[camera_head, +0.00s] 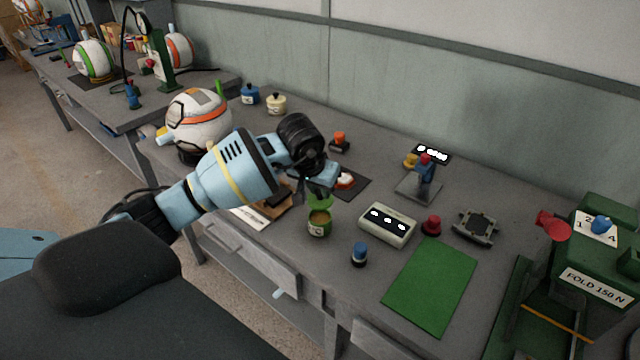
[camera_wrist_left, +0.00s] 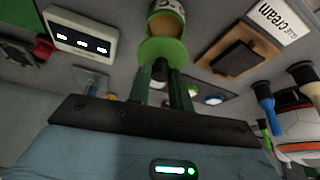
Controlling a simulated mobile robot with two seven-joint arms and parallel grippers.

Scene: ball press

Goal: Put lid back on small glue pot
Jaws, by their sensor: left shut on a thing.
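The small glue pot (camera_head: 319,229) is green with a pale label and stands open on the bench, tan glue showing inside. It also shows at the top of the left wrist view (camera_wrist_left: 166,22). My left gripper (camera_head: 321,190) is shut on the green lid (camera_head: 319,201) by its knob. The lid is just above and behind the pot's mouth, apart from it as far as I can tell. In the left wrist view, the lid (camera_wrist_left: 163,50) is in front of the fingertips (camera_wrist_left: 161,73). My right gripper is not in view.
A grey box with lit displays (camera_head: 388,225) and a blue-topped item (camera_head: 359,254) stand to the pot's right. A wooden block with a dark pad (camera_head: 272,202) is to its left. Blue (camera_head: 250,94) and cream (camera_head: 276,104) pots stand farther back. A green mat (camera_head: 431,287) lies clear.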

